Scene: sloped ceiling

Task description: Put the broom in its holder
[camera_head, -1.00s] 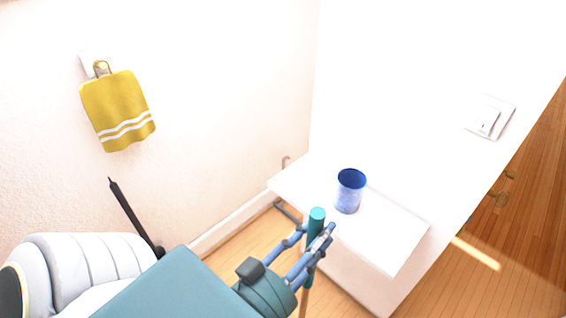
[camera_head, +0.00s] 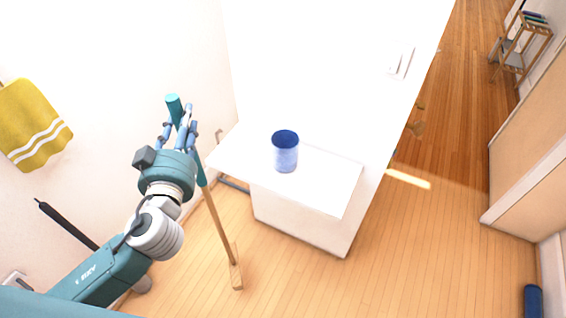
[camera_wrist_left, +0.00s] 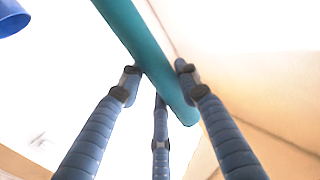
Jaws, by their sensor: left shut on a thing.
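The broom has a teal grip (camera_head: 174,104) and a light wooden shaft (camera_head: 219,226) running down to a narrow wooden end (camera_head: 236,275) close to the floor. It is slightly tilted. My left gripper (camera_head: 182,120) is shut on the teal grip near its top. In the left wrist view, the fingers (camera_wrist_left: 157,80) close around the teal grip (camera_wrist_left: 140,45). My right gripper is not in view.
A white shelf (camera_head: 320,188) with a blue cup (camera_head: 285,155) juts out right of the broom. A yellow towel (camera_head: 30,125) hangs at left, above a dark stick (camera_head: 68,224). Wooden floor (camera_head: 420,270) is free at right. A small rack (camera_head: 522,45) stands far back.

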